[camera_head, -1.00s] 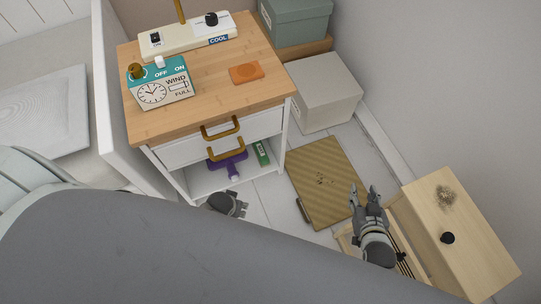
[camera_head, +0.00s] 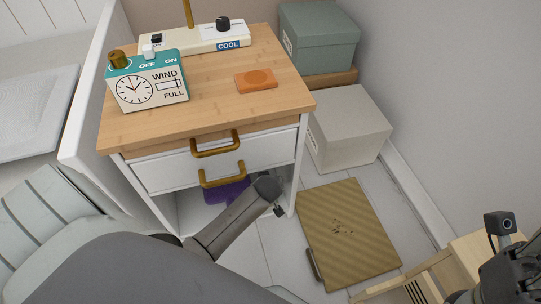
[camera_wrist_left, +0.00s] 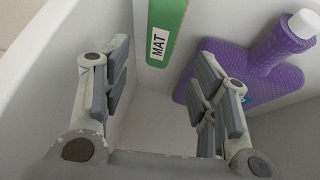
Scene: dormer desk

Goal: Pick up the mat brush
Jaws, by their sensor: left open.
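The mat brush shows in the left wrist view as a green block with a white MAT label (camera_wrist_left: 163,35), upright against the pale wall of the cabinet's lower shelf. My left gripper (camera_wrist_left: 160,95) is open and empty in that view, its two fingers spread with the green block beyond the gap between them. In the head view my left arm (camera_head: 230,222) reaches to the shelf opening below the drawers; the fingers and the brush are hidden there. My right gripper (camera_head: 508,275) is at the lower right edge, partly cut off, and its fingers are unclear.
A purple object with a white cap (camera_wrist_left: 255,75) lies beside the green block, near the right finger. The cabinet's drawer handle (camera_head: 222,175) is just above my left arm. A tan mat (camera_head: 345,230) with dark specks lies on the floor. Boxes (camera_head: 350,128) stand behind.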

